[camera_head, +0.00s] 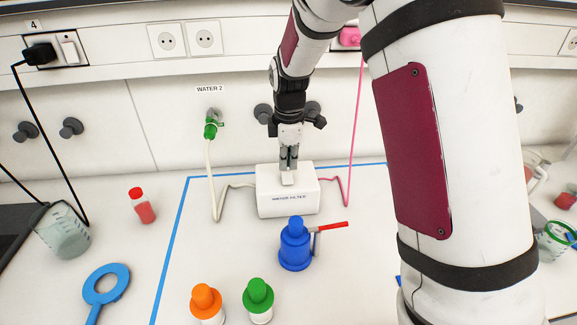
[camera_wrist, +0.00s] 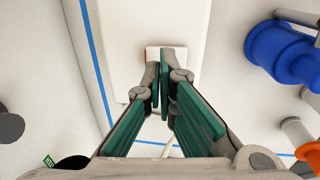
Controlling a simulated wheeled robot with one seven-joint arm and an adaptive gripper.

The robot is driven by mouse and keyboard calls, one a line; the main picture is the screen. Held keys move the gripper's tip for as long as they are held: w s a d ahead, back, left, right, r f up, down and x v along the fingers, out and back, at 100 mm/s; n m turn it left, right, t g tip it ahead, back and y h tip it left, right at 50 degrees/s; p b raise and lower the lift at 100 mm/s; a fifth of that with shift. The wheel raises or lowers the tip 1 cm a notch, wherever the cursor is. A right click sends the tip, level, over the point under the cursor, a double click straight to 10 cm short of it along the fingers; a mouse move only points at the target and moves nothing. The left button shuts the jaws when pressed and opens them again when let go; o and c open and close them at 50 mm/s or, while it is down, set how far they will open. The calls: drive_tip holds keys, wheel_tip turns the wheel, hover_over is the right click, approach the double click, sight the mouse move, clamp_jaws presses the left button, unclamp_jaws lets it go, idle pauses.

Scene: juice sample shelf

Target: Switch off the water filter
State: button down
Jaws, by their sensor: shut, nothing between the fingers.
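The water filter (camera_head: 287,202) is a white box with a printed label on its front, standing on the bench inside a blue tape outline. A small pale switch (camera_head: 288,180) sits on its top. In the wrist view the filter (camera_wrist: 110,30) fills the upper middle, and the switch (camera_wrist: 152,52) shows a reddish edge beside the fingertips. My gripper (camera_head: 288,164) is shut and empty, pointing down right at the switch; it also shows in the wrist view (camera_wrist: 160,75). The fingertips partly hide the switch. I cannot tell whether they touch it or which way it is set.
A blue bottle (camera_head: 295,246) with a red-handled tap stands in front of the filter. Orange (camera_head: 206,300) and green-capped (camera_head: 259,297) bottles stand nearer. A white hose (camera_head: 213,180) and a pink cable (camera_head: 352,150) run to the filter's sides.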

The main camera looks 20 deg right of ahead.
sight(288, 180)
drive_tip(key=shift+w+f, duration=0.15)
drive_tip(key=shift+f, duration=1.05)
drive_tip(key=shift+w+d+f+g+b, duration=0.1)
drive_tip(key=shift+w+f+g+b, duration=0.3)
drive_tip(key=shift+b, duration=0.25)
drive_tip(key=shift+s, duration=0.35)
drive_tip(key=shift+s+a+p, duration=0.2)
drive_tip(key=shift+s+p, duration=0.4)
drive_tip(key=shift+s, duration=0.25)
